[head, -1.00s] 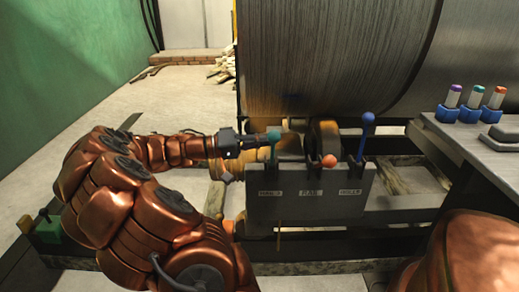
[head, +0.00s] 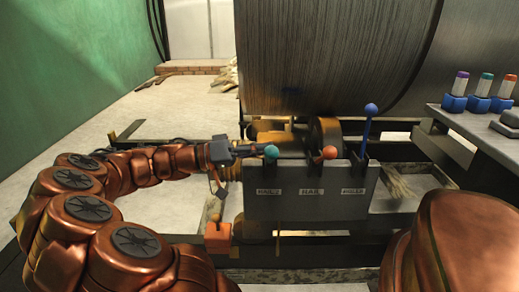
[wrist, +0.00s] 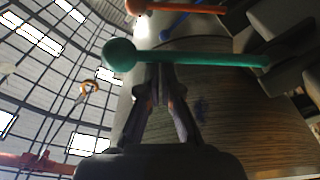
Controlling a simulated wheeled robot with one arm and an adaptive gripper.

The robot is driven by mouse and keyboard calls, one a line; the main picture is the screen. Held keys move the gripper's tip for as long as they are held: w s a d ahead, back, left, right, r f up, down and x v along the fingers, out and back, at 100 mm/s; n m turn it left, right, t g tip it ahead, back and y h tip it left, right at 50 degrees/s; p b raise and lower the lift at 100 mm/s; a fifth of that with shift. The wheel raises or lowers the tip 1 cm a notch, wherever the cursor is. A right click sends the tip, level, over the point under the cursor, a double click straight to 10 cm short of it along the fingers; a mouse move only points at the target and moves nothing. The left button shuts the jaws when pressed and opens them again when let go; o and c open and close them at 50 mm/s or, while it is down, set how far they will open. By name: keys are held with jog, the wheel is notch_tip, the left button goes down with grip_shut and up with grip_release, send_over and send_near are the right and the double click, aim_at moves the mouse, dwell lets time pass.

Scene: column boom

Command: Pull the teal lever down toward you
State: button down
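The teal lever (head: 270,152) is at the left end of the grey lever box, its round knob low and tilted toward me. In the wrist view the teal lever (wrist: 200,59) crosses in front of the fingertips, its knob at the left. My gripper (head: 248,150) is beside the knob, on its left in the head view. In the wrist view my gripper (wrist: 160,72) has its fingers drawn together, the tips at the shaft close to the knob. The tips are partly hidden by the shaft, and I cannot tell if they press on it.
An orange-knobbed lever (head: 329,153) and an upright blue-knobbed lever (head: 370,110) share the lever box (head: 300,205). A large cable drum (head: 330,60) stands behind. A side console (head: 480,128) with coloured switches is at right. An orange box (head: 217,238) sits below my gripper.

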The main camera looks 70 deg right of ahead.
jog(key=shift+s+a+f, duration=0.15)
jog(key=shift+f, duration=0.15)
notch_tip(320, 180, up, 4)
jog(key=d+p, duration=0.3)
jog(key=p+v, duration=0.2)
jog(key=v, duration=0.8)
jog(key=shift+f, duration=0.2)
